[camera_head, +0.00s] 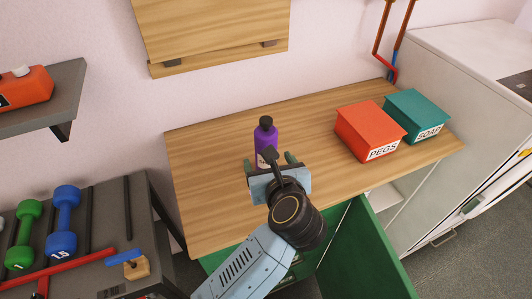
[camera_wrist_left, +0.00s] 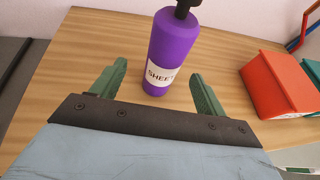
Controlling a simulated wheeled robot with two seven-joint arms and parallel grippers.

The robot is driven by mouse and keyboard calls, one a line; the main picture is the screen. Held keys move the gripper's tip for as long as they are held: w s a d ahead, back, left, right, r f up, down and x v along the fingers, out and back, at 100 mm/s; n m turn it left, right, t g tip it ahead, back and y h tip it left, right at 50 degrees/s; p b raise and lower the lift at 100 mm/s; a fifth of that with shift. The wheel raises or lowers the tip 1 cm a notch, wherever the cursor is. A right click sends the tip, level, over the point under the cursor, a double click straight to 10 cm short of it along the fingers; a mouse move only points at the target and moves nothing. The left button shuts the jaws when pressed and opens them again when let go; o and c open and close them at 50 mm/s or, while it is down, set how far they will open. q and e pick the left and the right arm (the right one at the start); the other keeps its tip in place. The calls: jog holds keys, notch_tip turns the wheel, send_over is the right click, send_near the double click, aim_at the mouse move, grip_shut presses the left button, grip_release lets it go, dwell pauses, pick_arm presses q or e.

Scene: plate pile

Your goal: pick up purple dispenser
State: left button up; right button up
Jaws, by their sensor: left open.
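The purple dispenser (camera_head: 265,136) is a bottle with a black top and a white label. It stands upright on the wooden counter (camera_head: 215,190). My left gripper (camera_head: 272,163) is open and empty, just in front of the bottle. Its two green fingers (camera_wrist_left: 160,72) are spread apart. In the head view the gripper and wrist hide the lower part of the bottle. My right gripper is not in view.
A red PEGS box (camera_head: 365,125) and a teal SOAP box (camera_head: 420,108) stand to the right on the counter. A wooden panel (camera_head: 210,30) is on the wall above. A rack with dumbbells (camera_head: 62,220) stands at left. The counter left of the bottle is clear.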

aim_at(266, 120)
pick_arm(q)
jog(key=x, duration=0.3)
jog(key=shift+d+f, duration=0.1)
jog(key=x, duration=0.3)
jog(key=shift+w+d+f, duration=0.15)
jog(key=shift+w+f, duration=0.15)
jog(key=shift+w, duration=0.15)
jog(key=c, duration=1.3)
notch_tip(266, 120, up, 10)
jog(key=shift+r+p, duration=0.1)
jog(key=shift+p, duration=0.35)
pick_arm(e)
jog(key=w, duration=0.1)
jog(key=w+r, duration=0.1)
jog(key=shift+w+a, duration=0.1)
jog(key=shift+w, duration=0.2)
